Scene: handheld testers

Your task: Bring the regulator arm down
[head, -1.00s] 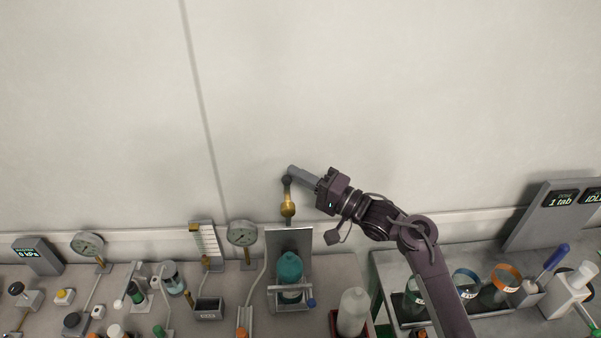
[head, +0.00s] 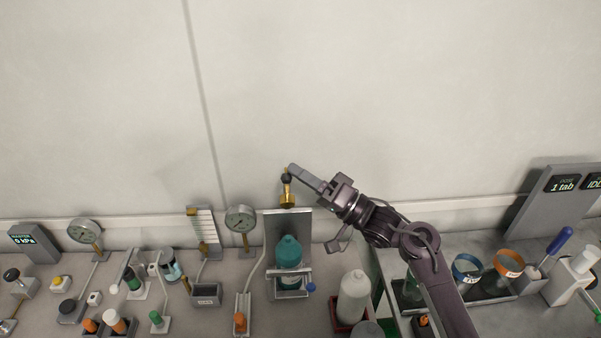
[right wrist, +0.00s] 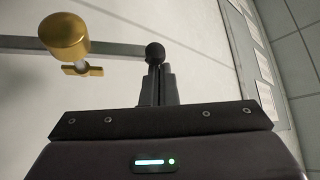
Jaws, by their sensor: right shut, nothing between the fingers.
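The regulator arm shows in the right wrist view as a grey bar (right wrist: 112,48) with a black ball knob (right wrist: 155,53) at its end and a brass cylinder (right wrist: 63,36) with a small wing screw on it. In the head view the brass cylinder (head: 287,197) and dark knob (head: 286,178) stand above the grey stand holding a teal bottle. My right gripper (head: 294,170) is shut and empty, its fingertips at the knob; whether they touch it I cannot tell. The arm's pivot is hidden. My left gripper is not in view.
The grey stand (head: 273,228) with its teal bottle (head: 289,253) is just below. A gauge (head: 240,219) stands left of it, a white bottle (head: 353,296) to the right. Small testers crowd the bench on the left. The wall above is clear.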

